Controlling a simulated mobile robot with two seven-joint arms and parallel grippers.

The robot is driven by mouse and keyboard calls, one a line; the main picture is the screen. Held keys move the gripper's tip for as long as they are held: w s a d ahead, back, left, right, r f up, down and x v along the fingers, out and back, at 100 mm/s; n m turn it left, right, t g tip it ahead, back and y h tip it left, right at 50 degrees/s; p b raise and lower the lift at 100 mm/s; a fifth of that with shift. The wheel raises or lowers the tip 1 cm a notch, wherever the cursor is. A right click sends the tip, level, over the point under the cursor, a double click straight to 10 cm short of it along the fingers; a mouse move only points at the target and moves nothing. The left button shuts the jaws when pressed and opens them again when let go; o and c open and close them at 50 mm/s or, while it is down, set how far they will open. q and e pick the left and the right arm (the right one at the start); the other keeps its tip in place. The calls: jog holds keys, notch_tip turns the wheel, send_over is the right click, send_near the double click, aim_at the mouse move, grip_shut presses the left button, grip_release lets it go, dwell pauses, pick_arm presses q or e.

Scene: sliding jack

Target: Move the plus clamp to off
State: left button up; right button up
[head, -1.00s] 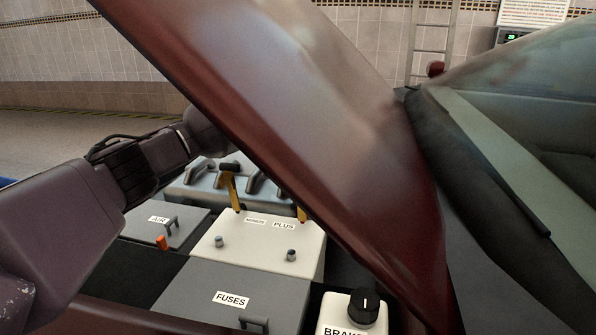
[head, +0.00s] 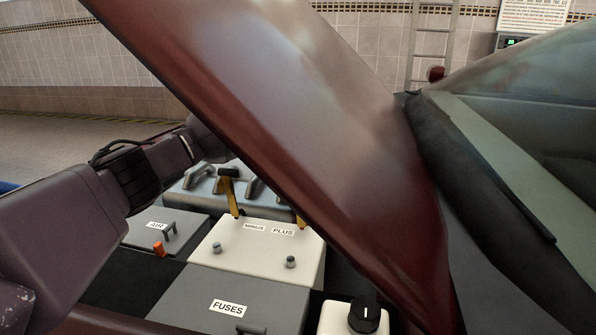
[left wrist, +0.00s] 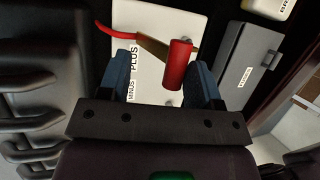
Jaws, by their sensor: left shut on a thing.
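The plus clamp shows in the left wrist view as a red handle (left wrist: 179,66) on a brown-gold lever, with a red cable at its far end. My left gripper (left wrist: 162,68) has its blue fingers on either side of this handle and is shut on it. In the head view, only the clamp's yellow foot (head: 301,221) shows by the PLUS label; the hood hides the rest and my left gripper. The white panel (head: 262,256) carries MINUS and PLUS labels. My right gripper is in neither view.
The open dark red hood (head: 300,90) slants across the head view, close to my left arm. The minus clamp (head: 230,195) stands left of the plus clamp. A grey AIR box (head: 190,224), a grey FUSES box (head: 200,295) and a black-capped white container (head: 340,320) surround the panel.

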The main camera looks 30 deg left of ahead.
pick_arm(q)
notch_tip(320, 180, down, 2)
jog(key=shift+d+f, duration=0.1)
jog(key=s+p+v, duration=0.1)
jog(key=v, duration=0.8)
jog(key=shift+w+d+r, duration=0.2)
jog(key=shift+w+r, duration=0.15)
